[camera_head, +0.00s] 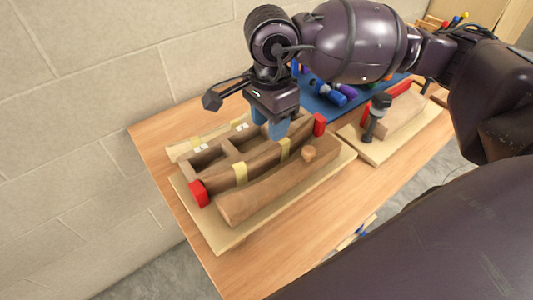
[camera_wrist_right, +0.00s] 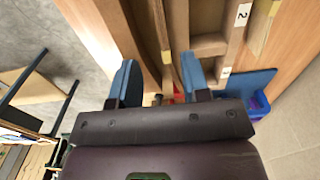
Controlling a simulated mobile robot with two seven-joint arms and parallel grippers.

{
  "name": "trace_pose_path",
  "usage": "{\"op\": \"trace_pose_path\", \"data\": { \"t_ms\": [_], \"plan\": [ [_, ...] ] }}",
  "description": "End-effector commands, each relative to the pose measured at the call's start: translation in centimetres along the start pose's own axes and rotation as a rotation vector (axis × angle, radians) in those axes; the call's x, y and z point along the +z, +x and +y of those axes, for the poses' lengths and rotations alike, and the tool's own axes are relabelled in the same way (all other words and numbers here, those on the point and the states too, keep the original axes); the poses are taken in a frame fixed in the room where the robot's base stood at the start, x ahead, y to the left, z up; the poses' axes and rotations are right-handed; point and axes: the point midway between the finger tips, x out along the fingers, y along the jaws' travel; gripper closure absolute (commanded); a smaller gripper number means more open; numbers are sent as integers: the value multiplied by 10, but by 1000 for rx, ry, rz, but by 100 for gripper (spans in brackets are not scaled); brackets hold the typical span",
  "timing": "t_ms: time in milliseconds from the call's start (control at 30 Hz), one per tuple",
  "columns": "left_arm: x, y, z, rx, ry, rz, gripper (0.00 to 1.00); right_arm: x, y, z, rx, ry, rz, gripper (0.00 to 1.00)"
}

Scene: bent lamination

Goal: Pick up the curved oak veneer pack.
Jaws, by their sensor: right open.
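The curved oak veneer pack (camera_head: 262,160) is a long brown strip with yellow tape bands. My right gripper (camera_head: 278,130) points down over the far half of the pack, blue fingers open. In the right wrist view the open fingers (camera_wrist_right: 160,80) lie either side of the wooden strips, with nothing gripped. I cannot tell whether a finger touches the pack. My left gripper is not in view.
Red end blocks (camera_head: 199,193) (camera_head: 319,124) sit at both ends of the form. Another board with a wooden block and dark clamp (camera_head: 377,118) stands to the right. A blue mat (camera_head: 322,104) with coloured items lies behind. A block wall (camera_head: 90,75) is close behind the table.

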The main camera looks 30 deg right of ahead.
Motion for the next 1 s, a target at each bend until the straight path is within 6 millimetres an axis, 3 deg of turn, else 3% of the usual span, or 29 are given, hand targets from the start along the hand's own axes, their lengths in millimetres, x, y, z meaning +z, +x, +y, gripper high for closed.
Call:
{"op": "trace_pose_path", "data": {
  "t_ms": [333,600,933,1000],
  "plan": [
    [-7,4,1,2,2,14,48,-1,27,0,1,0,-1,57],
    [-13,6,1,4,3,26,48,-3,62,0,1,0,-2,57],
    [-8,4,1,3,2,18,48,-3,68,-1,-2,0,-1,57],
    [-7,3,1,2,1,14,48,-3,68,-1,-2,0,-1,65]
  ]
}}
